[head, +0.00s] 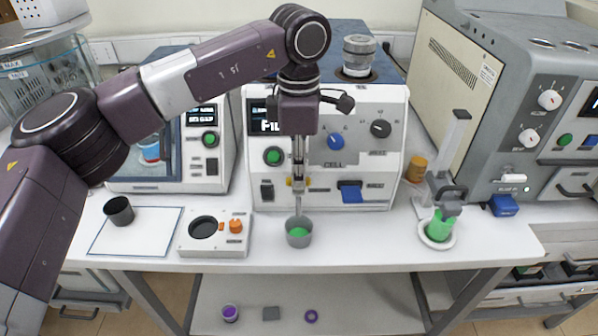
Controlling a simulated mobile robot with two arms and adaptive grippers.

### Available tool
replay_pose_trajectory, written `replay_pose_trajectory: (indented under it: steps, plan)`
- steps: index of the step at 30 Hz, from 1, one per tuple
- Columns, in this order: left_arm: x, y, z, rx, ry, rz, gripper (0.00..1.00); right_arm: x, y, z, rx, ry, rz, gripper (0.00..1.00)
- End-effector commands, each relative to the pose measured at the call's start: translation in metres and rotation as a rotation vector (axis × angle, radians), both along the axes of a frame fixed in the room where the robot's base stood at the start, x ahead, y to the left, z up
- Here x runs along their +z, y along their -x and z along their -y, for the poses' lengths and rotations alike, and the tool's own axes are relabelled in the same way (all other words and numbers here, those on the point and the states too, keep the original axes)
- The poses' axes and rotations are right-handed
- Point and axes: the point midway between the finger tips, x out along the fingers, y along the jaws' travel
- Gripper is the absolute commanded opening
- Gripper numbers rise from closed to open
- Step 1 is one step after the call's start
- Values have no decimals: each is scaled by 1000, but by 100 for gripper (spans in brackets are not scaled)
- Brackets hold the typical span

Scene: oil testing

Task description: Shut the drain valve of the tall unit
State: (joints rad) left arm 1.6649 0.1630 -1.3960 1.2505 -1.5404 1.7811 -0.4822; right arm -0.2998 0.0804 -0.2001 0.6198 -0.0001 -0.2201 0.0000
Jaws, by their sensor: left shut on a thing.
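The tall unit appears to be the white and grey machine (392,165) at the back middle, with knobs, a display and a glass vessel on top. My left gripper (299,184) points down in front of it. It is shut on the small yellow drain valve handle (289,181), which shows only at the sides of the fingers. The handle's exact angle is hidden. A thin metal spout (298,207) hangs below. A grey cup with green liquid (299,233) stands under the spout. My right gripper is not in view.
A heater plate (240,247) with an orange knob and a white mat (160,236) with a black cup (119,211) lie left. A grey stand (457,130) with a green-filled vessel (438,228) stands right. Another unit (221,146) is behind my arm.

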Motion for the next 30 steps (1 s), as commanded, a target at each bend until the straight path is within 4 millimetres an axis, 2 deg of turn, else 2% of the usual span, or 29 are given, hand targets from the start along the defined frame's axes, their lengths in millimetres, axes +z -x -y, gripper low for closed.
replay_pose_trajectory:
  steps: [12, 13, 17, 26, 30]
  plan:
    - [4, -2, 0, -4, 2, 8, 0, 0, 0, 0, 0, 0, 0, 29]
    - [4, -2, 0, -4, 2, 8, 15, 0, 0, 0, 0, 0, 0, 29]
    - [3, -2, 0, -4, 2, 6, 29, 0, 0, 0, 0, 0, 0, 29]
    - [3, -1, 0, -5, 1, 3, 29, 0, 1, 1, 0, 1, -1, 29]
    - [16, -1, 0, -3, 2, 5, 29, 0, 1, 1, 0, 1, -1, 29]
